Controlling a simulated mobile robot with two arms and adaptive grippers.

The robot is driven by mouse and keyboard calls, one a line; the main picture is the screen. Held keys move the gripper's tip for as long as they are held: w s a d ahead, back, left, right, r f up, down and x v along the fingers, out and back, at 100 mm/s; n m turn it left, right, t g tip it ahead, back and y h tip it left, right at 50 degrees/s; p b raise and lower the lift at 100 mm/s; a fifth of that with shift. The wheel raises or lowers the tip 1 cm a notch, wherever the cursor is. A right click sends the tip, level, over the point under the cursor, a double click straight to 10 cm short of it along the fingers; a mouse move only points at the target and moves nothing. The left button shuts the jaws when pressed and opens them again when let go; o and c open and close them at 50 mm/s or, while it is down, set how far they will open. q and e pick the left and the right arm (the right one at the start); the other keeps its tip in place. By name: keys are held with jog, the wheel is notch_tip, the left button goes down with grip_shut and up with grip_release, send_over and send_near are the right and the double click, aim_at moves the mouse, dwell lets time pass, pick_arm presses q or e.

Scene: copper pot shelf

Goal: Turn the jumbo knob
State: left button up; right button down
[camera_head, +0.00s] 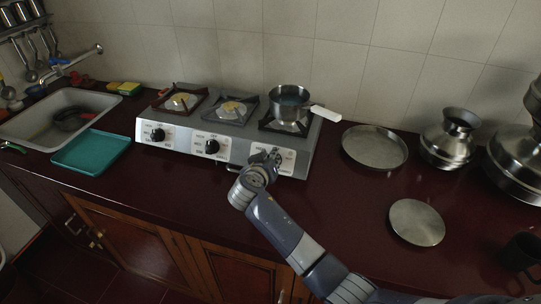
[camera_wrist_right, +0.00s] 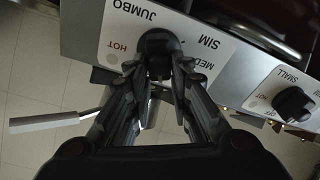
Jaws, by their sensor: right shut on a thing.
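The grey three-burner stove (camera_head: 230,160) stands on the counter in the head view, its knobs along the front panel. My right gripper (camera_head: 266,158) is at the rightmost panel and hides the knob there. In the right wrist view the black jumbo knob (camera_wrist_right: 157,42) sits on a white plate marked JUMBO, HOT, SIM and MED, seen upside down. The fingers of my right gripper (camera_wrist_right: 156,70) are shut on the knob, one on each side. The knob's pointer is hard to make out. My left gripper is in neither view.
A steel pot (camera_head: 289,100) with a white handle (camera_head: 326,113) sits on the right burner. The middle knob (camera_head: 212,146) and left knob (camera_head: 157,135) are uncovered. A round tray (camera_head: 374,148), steel vessel (camera_head: 447,140) and flat lid (camera_head: 417,222) are to the right.

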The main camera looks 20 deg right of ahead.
jog(key=n+p, duration=0.1)
jog(key=n, duration=0.1)
jog(key=n+p, duration=0.1)
jog(key=n, duration=0.1)
jog(key=shift+a+n+y+p, duration=0.2)
jog(key=shift+n+y+p, duration=0.1)
jog(key=shift+y, duration=0.1)
jog(key=shift+a+f+n+p, duration=0.1)
jog(key=shift+n+p, duration=0.3)
jog(key=shift+n, duration=0.25)
jog(key=shift+a+f+n+p, duration=0.1)
jog(key=shift+n+p, duration=0.3)
jog(key=shift+n, duration=0.25)
jog(key=c, duration=1.4)
grip_release()
jog(key=shift+w+f, duration=0.1)
jog(key=shift+c, duration=0.2)
jog(key=v, duration=1.2)
jog(key=shift+d, duration=0.2)
